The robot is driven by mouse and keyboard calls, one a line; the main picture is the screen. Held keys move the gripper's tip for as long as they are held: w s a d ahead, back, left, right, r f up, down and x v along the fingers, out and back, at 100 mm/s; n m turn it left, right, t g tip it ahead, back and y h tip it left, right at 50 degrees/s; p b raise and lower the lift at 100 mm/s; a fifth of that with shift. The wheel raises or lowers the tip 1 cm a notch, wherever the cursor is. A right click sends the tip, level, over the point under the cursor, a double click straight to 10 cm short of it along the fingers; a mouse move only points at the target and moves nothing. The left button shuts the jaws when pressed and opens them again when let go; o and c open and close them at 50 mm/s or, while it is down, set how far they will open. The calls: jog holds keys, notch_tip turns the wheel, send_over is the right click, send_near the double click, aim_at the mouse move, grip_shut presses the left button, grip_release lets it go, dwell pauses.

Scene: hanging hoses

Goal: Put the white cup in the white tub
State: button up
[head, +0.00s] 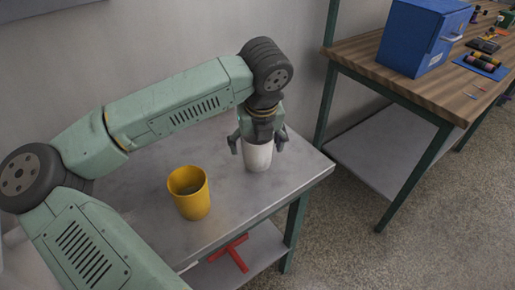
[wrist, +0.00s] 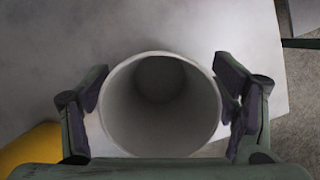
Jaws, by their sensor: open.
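The white cup (head: 257,156) stands upright on the grey metal table, near its right end. In the wrist view the cup (wrist: 160,62) is seen from above, with its open mouth facing the camera and its inside empty. My gripper (head: 258,143) is above the cup, pointing down. In the wrist view my gripper (wrist: 160,100) is open, with one finger on each side of the cup. A small gap shows at the right finger; the left finger is very close to the rim, and I cannot tell if it touches. No white tub is visible in either view.
A yellow cup (head: 189,193) stands left of the white cup; its edge shows in the wrist view (wrist: 30,148). A red object (head: 230,254) lies on the lower shelf. A wooden workbench (head: 400,70) with a blue box (head: 420,38) stands to the right, across a floor gap.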

jog(key=shift+c, duration=0.5)
jog(key=c, duration=1.2)
jog(key=shift+r, duration=0.1)
